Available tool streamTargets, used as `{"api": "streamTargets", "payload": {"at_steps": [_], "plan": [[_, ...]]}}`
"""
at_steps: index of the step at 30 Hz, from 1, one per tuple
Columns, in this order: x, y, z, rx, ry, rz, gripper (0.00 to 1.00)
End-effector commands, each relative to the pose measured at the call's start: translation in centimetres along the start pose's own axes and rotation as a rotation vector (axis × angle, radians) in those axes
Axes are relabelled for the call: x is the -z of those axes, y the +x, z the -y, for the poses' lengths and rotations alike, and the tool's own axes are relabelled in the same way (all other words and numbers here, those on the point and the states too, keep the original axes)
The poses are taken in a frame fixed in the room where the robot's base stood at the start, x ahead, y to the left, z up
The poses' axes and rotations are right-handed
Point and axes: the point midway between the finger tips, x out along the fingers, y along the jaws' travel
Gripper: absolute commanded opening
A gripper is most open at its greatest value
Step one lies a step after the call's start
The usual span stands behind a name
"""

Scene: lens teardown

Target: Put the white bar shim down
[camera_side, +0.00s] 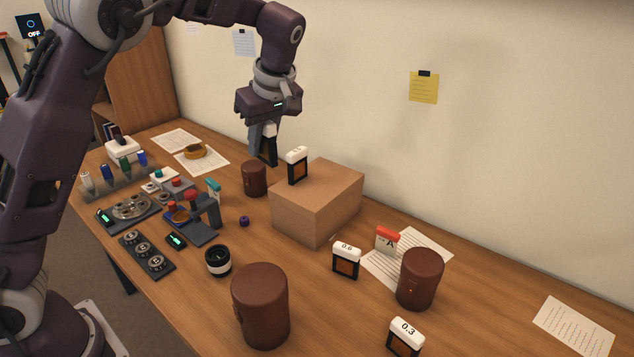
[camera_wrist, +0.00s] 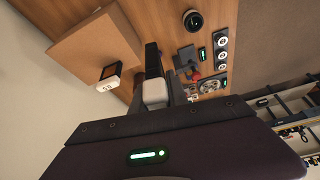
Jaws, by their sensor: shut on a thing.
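My gripper (camera_side: 264,140) is raised over the table, left of the cardboard box. It is shut on a white bar shim (camera_side: 269,148), a dark plate with a white top bar, held upright and clear of the table. In the wrist view the held white bar (camera_wrist: 155,93) sits at my gripper (camera_wrist: 163,98), with its dark plate pointing away. Its number is not readable. A similar white-topped shim (camera_side: 297,165) stands on the box. Shims marked 0.6 (camera_side: 346,260) and 0.3 (camera_side: 405,338) stand on the table.
The cardboard box (camera_side: 318,205) is close on the right. A small brown case (camera_side: 254,178) stands near, below my gripper. Larger brown cases (camera_side: 260,305) (camera_side: 419,278), a lens (camera_side: 218,261) and a red-topped card (camera_side: 387,240) stand forward. Tools crowd the left; the right table has free room.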

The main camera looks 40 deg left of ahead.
Motion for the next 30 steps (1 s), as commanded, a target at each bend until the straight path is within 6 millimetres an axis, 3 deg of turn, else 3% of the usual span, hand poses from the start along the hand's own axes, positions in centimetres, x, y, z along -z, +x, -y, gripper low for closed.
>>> {"api": "streamTargets", "payload": {"at_steps": [8, 21, 27, 30], "plan": [[-0.1, 0.5, -4.7, -0.136, 0.325, -0.001, 0.00], [1.1, 0.9, -14.2, -0.453, 1.079, 0.001, 0.00], [1.5, 0.8, -16.4, -0.536, 1.285, 0.002, 0.00], [0.7, 2.2, -16.4, -0.541, 1.296, 0.007, 0.00]]}}
